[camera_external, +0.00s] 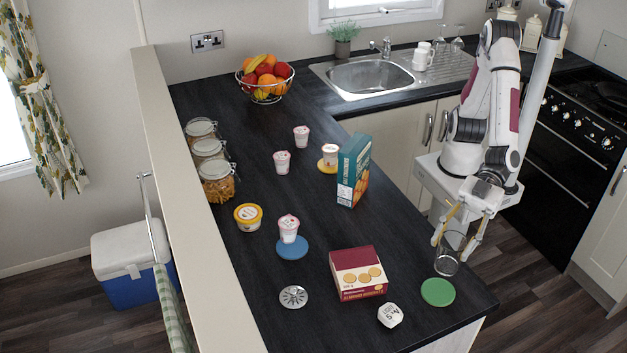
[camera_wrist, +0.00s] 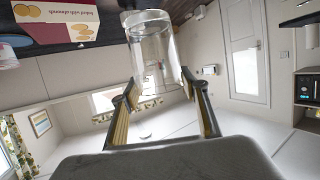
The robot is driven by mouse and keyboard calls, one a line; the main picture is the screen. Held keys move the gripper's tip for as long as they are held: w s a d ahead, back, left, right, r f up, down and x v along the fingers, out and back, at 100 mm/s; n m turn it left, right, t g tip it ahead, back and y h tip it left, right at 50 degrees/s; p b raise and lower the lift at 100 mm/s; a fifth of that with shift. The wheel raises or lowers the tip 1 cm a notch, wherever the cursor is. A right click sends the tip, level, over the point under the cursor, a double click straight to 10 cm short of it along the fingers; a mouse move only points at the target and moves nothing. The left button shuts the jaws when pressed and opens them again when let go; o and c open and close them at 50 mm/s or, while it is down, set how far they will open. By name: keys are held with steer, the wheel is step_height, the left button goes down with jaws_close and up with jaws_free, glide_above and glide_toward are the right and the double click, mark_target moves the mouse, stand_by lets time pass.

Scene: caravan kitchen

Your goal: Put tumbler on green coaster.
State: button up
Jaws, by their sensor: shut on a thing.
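A clear glass tumbler (camera_external: 447,262) is at the right edge of the dark worktop, between the fingers of my gripper (camera_external: 455,238). The gripper is shut on it. In the wrist view the tumbler (camera_wrist: 151,42) shows between the two finger pads of my gripper (camera_wrist: 158,88). The green coaster (camera_external: 438,292) lies flat and bare on the worktop, just in front of the tumbler. I cannot tell whether the tumbler's base touches the worktop. The coaster is not clear in the wrist view.
A maroon biscuit box (camera_external: 358,273) stands left of the coaster, with a white timer (camera_external: 390,315) in front. A blue coaster (camera_external: 292,247) holds a yogurt cup (camera_external: 288,228). A teal box (camera_external: 353,170) stands farther back. The worktop's right edge (camera_external: 480,300) is close to the green coaster.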

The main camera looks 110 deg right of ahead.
mark_target(455, 248)
steer(key=shift+f, duration=2.65)
steer(key=shift+f, duration=0.1)
steer(key=shift+f, duration=1.75)
steer(key=shift+f, duration=0.1)
steer(key=o, duration=1.7)
steer(key=shift+f, duration=0.1)
steer(key=shift+o, duration=0.2)
steer(key=shift+r, duration=0.2)
steer(key=v, duration=1.2)
steer(key=shift+w+d, duration=0.1)
